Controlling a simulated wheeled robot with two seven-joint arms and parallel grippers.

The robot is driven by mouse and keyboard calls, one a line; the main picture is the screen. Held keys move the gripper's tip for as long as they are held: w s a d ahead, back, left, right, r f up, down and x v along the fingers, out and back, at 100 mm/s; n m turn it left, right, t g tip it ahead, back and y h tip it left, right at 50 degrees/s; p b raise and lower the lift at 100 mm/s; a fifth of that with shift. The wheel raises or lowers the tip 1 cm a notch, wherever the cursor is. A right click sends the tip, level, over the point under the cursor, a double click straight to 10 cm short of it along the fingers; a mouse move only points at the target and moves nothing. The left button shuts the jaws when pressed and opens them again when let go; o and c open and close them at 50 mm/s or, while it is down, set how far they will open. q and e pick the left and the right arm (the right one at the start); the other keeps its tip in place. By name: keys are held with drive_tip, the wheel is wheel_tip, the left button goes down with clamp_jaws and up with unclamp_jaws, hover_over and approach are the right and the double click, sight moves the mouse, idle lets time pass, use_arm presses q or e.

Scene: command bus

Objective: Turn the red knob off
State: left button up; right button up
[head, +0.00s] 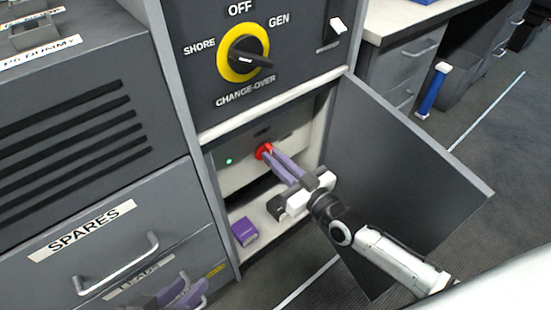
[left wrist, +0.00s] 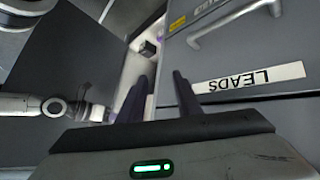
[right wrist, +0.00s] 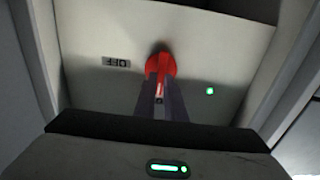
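The red knob (head: 264,151) is on a pale panel inside the open lower compartment. In the right wrist view the knob (right wrist: 161,66) has its handle running up and down the picture, with an OFF label (right wrist: 116,62) to its left. My right gripper (head: 268,157) is at the knob. Its two fingers (right wrist: 160,88) lie close on both sides of the handle and look shut on it. My left gripper (head: 185,289) is low at the left, in front of the drawers; its fingers (left wrist: 160,85) are apart with nothing between them.
A green light (right wrist: 210,91) glows beside the knob. The grey compartment door (head: 405,175) hangs open to the right, beside my right arm. A purple block (head: 244,231) lies on the compartment floor. A yellow change-over switch (head: 243,53) sits above. Drawers (head: 100,240) stand left.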

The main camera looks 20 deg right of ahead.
clamp_jaws()
use_arm(q)
drive_tip(key=shift+w+d+r+t+h+b, duration=0.2)
drive_tip(key=shift+d+r+b, duration=0.15)
drive_tip(key=shift+b, duration=0.2)
drive_tip(key=shift+w+d+r+t+h+b, duration=0.1)
drive_tip(key=shift+d+r+h+b, duration=0.15)
drive_tip(key=shift+r+b, duration=0.2)
use_arm(e)
drive_tip(key=shift+w+d+f+m, duration=0.1)
drive_tip(key=shift+d+f+m, duration=0.1)
drive_tip(key=shift+m, duration=2.8)
drive_tip(key=shift+d+f+m, duration=0.15)
drive_tip(key=shift+f+m, duration=0.05)
drive_tip(key=shift+m, duration=2.8)
drive_tip(key=shift+w+d+f+m, duration=0.1)
drive_tip(key=shift+d+f+m, duration=0.1)
drive_tip(key=shift+m, duration=2.8)
use_arm(q)
drive_tip(key=shift+s+r, duration=0.1)
use_arm(e)
drive_tip(key=o, duration=0.6)
unclamp_jaws()
drive_tip(key=shift+c, duration=0.2)
